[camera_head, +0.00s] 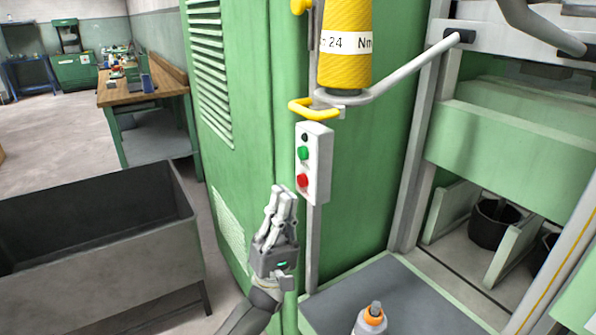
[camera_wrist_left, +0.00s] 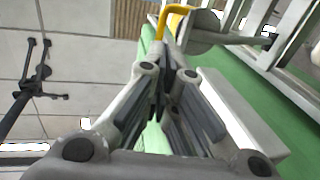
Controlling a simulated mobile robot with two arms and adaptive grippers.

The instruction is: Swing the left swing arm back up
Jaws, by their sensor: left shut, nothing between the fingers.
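The left swing arm (camera_head: 415,70) is a grey bar running from a pivot on the machine frame down left to a round plate. A yellow bobbin (camera_head: 345,45), printed "24 Nm", stands upright on the plate. A yellow handle loop (camera_head: 303,108) sticks out left of the plate; a yellow bent bar also shows in the left wrist view (camera_wrist_left: 176,13). My left gripper (camera_head: 284,190) is shut and empty, pointing up, below the handle and left of the control box. Its closed fingers (camera_wrist_left: 166,78) fill the left wrist view's middle. My right gripper is not in view.
A white control box (camera_head: 314,162) with green and red buttons stands on a post beside the green cabinet (camera_head: 245,110). A bottle with an orange cap (camera_head: 372,318) is at the bottom. A dark bin (camera_head: 95,225) stands left. Another grey arm (camera_head: 540,28) is top right.

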